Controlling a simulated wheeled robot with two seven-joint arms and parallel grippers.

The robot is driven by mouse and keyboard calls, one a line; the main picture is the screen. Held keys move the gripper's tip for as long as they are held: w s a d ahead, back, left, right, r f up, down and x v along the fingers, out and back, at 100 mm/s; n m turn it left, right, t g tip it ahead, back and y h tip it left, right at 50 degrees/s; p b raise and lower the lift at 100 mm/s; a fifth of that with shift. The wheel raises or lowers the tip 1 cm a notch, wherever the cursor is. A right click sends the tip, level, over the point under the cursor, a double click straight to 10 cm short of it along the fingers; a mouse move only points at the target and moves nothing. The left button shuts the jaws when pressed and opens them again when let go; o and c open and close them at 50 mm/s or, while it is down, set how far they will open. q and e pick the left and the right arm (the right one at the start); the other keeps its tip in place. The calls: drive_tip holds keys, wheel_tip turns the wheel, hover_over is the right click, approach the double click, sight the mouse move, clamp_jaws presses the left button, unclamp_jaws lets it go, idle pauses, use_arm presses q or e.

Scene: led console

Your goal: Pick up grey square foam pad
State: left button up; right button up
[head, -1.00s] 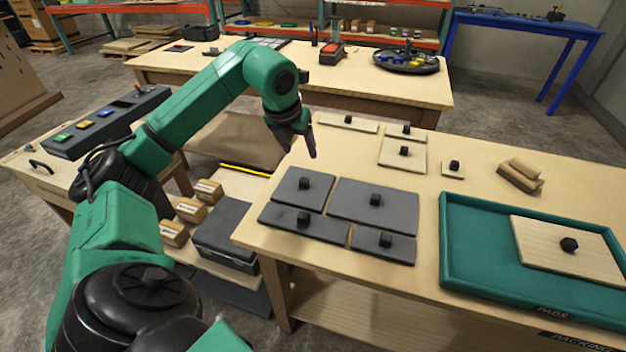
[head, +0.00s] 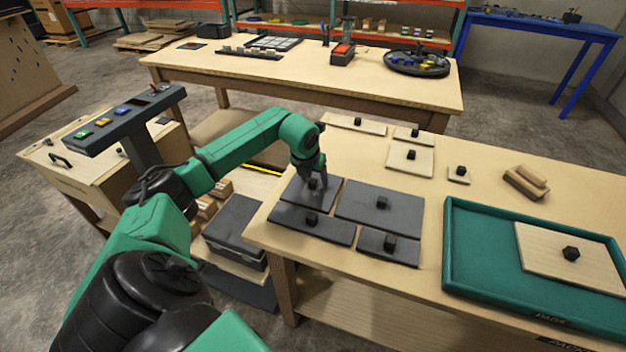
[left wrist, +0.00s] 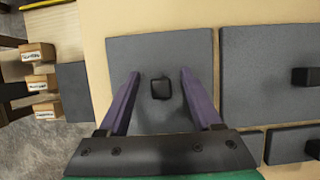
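The grey square foam pad (head: 298,194) with a black knob lies on the packing table, at the upper left of a group of grey pads. It also shows in the left wrist view (left wrist: 188,46). My left gripper (head: 314,188) is over this pad. In the left wrist view its two purple fingers (left wrist: 161,88) stand apart on either side of the black knob (left wrist: 161,89), open, with gaps to the knob. I cannot tell how high the fingertips are above the pad. My right gripper is not in view.
Larger grey pads lie close by to the right (head: 390,205) and in front (head: 303,225), with a smaller one (head: 387,246) at front right. A green tray (head: 462,262) holding a wooden pad (head: 545,240) is at the right. Wooden pads (head: 410,158) lie behind.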

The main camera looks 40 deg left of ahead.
use_arm(q)
clamp_jaws()
drive_tip(key=shift+r, duration=0.15)
